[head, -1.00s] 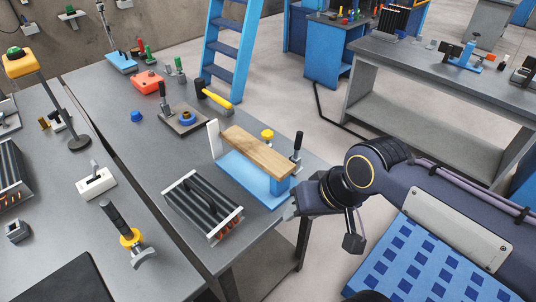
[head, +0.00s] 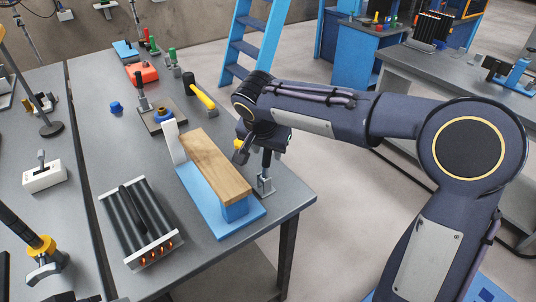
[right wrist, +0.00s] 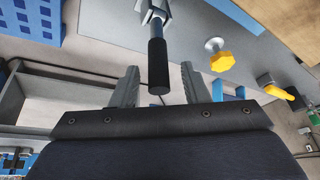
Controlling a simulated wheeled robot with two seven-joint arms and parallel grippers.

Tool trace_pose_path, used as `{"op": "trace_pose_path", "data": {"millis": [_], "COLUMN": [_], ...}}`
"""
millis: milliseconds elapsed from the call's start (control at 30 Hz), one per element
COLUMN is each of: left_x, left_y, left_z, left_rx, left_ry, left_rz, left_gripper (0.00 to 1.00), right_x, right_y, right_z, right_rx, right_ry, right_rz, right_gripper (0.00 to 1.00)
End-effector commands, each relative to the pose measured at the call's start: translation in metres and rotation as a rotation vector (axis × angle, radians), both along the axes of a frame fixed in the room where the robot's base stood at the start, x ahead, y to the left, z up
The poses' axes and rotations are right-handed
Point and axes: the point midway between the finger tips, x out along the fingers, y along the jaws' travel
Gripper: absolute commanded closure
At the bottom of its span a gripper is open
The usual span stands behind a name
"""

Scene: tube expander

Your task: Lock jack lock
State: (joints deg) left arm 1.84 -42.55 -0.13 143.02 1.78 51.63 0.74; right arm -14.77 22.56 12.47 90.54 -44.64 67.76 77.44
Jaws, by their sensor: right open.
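The jack (head: 263,187) looks like a small toggle clamp with a metal base and a black upright handle. It stands at the right edge of the grey table, beside a blue fixture (head: 211,208) carrying a wooden board (head: 216,166). My right gripper (head: 262,151) is open at the jack's handle, partly hidden by its own wrist. In the right wrist view the black handle (right wrist: 158,66) reaches in between the two spread fingers, with gaps visible on both sides. My left gripper is not in view.
A black-finned heater block (head: 139,222) stands left of the fixture. A yellow knob (right wrist: 221,61) is close to the fingers in the right wrist view. A blue ladder (head: 252,42) stands behind the table.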

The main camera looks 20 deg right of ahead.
Motion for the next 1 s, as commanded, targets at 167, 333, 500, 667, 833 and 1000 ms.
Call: {"op": "trace_pose_path", "data": {"millis": [167,333,500,667,833,1000], "left_x": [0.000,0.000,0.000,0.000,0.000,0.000], "left_y": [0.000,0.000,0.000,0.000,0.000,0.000], "left_z": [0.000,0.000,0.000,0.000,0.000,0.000], "left_rx": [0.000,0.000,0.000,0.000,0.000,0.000], "left_ry": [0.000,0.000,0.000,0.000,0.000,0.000], "left_rz": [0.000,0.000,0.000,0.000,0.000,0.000], "left_gripper": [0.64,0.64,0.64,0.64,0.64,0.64], "right_x": [0.007,0.009,0.009,0.009,0.009,0.009], "right_y": [-0.004,-0.006,-0.006,-0.005,-0.005,-0.005], "right_z": [-0.020,-0.025,-0.025,-0.025,-0.025,-0.025], "right_rx": [-0.001,0.000,0.000,0.000,0.001,0.000], "right_ry": [0.003,0.001,0.001,0.001,0.001,0.001], "right_rz": [-0.001,0.000,0.000,0.000,0.000,0.000], "right_gripper": [0.59,0.59,0.59,0.77,0.99,1.00]}}
